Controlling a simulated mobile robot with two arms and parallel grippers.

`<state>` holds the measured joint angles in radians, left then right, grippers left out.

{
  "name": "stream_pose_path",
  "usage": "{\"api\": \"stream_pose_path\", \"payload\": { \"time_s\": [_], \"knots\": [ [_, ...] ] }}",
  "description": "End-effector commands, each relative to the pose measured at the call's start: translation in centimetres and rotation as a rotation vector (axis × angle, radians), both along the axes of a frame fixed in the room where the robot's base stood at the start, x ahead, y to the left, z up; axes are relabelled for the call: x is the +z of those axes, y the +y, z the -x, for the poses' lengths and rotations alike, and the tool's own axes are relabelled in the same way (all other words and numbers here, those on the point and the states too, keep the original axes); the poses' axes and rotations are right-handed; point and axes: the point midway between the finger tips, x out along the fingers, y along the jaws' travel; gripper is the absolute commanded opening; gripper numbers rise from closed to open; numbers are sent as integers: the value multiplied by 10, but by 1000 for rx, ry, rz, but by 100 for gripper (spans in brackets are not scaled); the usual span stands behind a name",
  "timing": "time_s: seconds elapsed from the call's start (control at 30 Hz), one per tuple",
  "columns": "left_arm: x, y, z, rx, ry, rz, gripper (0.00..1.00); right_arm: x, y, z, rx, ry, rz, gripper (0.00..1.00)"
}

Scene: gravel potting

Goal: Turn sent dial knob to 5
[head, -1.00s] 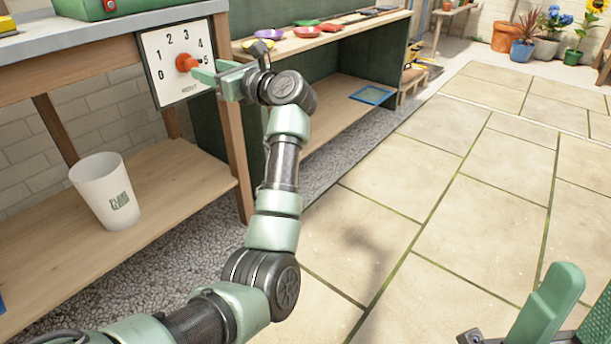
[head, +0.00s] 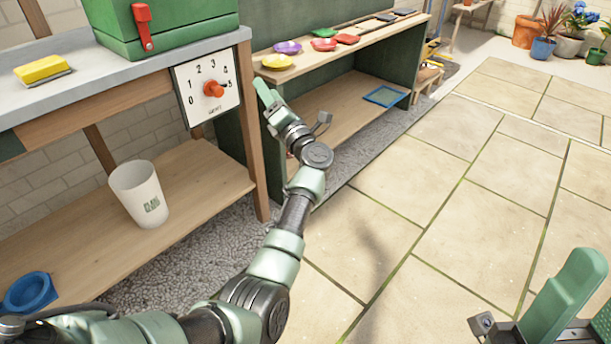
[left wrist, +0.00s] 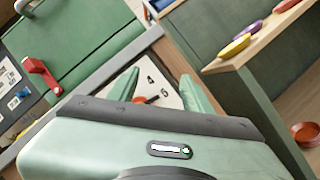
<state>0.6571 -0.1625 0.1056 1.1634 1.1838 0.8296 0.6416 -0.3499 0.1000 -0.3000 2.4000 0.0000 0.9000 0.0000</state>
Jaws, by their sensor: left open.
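The white dial panel (head: 183,84) is on the front of the grey-topped bench, numbered 0 to 5. Its red-orange knob (head: 213,89) points right, close to the 5. In the left wrist view the knob (left wrist: 139,100) shows between my fingers and its tip points towards the 5. My left gripper (head: 268,97) is open and empty, to the right of the panel and apart from the knob. My right gripper (head: 588,300) is at the lower right, partly cut off, its fingers apart with nothing seen between them.
A green box (head: 175,25) with a red lever and a yellow sponge (head: 42,68) are on the bench top. A white cup (head: 139,194) and a blue dish (head: 29,292) are on the lower shelf. Coloured bowls (head: 287,47) line the neighbouring shelf. The paving is clear.

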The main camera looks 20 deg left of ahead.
Motion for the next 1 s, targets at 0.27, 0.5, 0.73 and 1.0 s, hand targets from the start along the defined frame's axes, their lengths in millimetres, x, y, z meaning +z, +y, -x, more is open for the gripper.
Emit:
{"api": "stream_pose_path", "payload": {
  "time_s": [0.27, 0.5, 0.73, 1.0],
  "knots": [
    [-11, -26, -8, -80, 218, -210, 50, 55, 0, 0, 0, 0, 0, 51],
    [-36, -50, -7, -161, 406, -387, 50, 93, 0, 0, 0, 0, 0, 51],
    [-67, -74, 2, -253, 584, -552, 50, 130, 0, 0, 0, 0, 0, 51],
    [-108, -99, 26, -371, 782, -734, 50, 171, 0, 0, 0, 0, 0, 51]
  ]
}}
